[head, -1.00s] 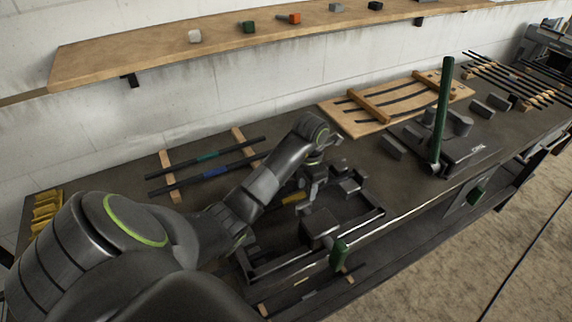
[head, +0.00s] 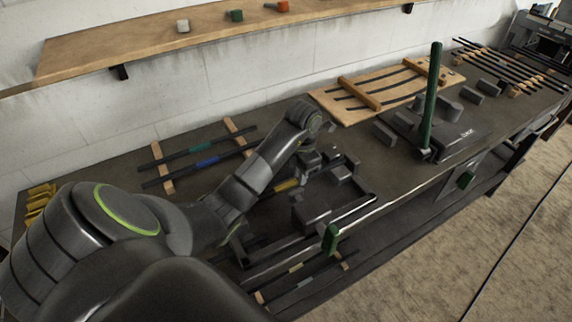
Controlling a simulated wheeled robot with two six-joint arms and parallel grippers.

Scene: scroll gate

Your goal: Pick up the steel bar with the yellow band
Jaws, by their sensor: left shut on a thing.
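The steel bar with the yellow band (head: 287,185) shows beside my left forearm, its band uncovered and much of the bar hidden by my arm and gripper. My left gripper (head: 322,164) is shut on this bar, above the dark bench near the bending fixture. The jaws are small and dark here, so the exact grip point is hard to see. My right gripper is not in view.
The black fixture with a green-handled lever (head: 331,239) lies just in front. Bars with blue and green bands rest on wooden strips (head: 163,169) at the left. A tall green lever (head: 430,100) stands at the right. A wooden shelf (head: 130,50) runs along the wall.

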